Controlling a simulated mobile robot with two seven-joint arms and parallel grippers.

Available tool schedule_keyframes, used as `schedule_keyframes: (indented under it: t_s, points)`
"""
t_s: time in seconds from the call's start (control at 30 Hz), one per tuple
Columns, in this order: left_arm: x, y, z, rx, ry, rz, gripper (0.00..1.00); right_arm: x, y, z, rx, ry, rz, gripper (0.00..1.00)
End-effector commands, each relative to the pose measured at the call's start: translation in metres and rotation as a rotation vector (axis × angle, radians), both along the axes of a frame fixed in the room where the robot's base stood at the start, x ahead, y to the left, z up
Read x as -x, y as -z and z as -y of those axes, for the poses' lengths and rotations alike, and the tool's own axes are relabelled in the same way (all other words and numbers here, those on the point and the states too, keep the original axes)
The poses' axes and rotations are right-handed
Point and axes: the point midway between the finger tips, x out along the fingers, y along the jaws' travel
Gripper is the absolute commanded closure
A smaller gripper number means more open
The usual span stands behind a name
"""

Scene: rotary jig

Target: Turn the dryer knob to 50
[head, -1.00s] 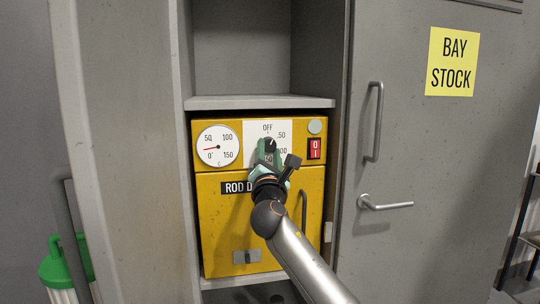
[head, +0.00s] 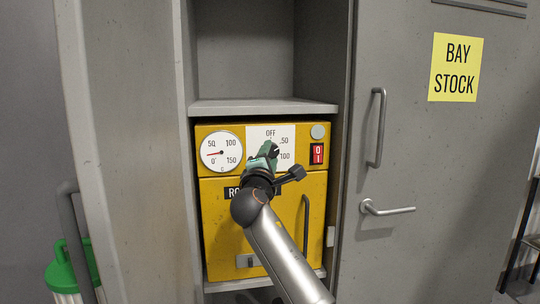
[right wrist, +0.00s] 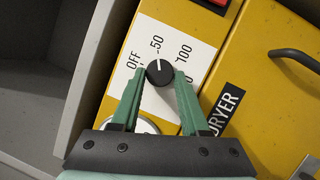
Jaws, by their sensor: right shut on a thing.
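The yellow rod dryer (head: 285,215) stands in a grey cabinet bay. Its black knob (right wrist: 160,73) sits on a white dial plate (head: 257,133) marked OFF, 50, 100 and a further mark that is hidden. In the right wrist view the knob's white pointer line points at about the 50 mark. My right gripper (right wrist: 160,76) is shut on the knob, with a green finger on each side. In the head view the right gripper (head: 270,152) covers most of the knob (head: 275,148) and the lower dial. My left gripper is not in view.
A round gauge (head: 222,151) is left of the dial, and a red switch (head: 317,153) is to its right. A shelf (head: 262,106) lies above the dryer. Its door handle (head: 306,222) is beside my right arm. A grey door (head: 430,170) stands at right.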

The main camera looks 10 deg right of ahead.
Motion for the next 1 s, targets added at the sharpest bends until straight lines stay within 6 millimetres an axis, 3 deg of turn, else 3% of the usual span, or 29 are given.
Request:
schedule_keyframes:
  t_s: [0.43, 0.47, 0.5, 0.7, 1.0]
  points:
    - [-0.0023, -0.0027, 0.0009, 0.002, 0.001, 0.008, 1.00, -0.0001, 0.0003, -0.0008, -0.009, -0.003, 0.000, 1.00]
    - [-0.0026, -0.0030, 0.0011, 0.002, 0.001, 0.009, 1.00, -0.0001, 0.0004, -0.0007, -0.009, -0.003, 0.000, 0.52]
    - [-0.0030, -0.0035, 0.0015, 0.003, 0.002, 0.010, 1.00, -0.0001, 0.0003, -0.0007, -0.009, -0.003, 0.000, 0.47]
    - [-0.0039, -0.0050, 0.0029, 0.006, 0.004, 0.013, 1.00, -0.0001, 0.0001, -0.0004, -0.008, -0.001, 0.000, 0.25]
    - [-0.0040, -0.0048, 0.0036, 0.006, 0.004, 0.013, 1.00, 0.0013, 0.0003, -0.0007, -0.008, -0.001, 0.001, 0.25]
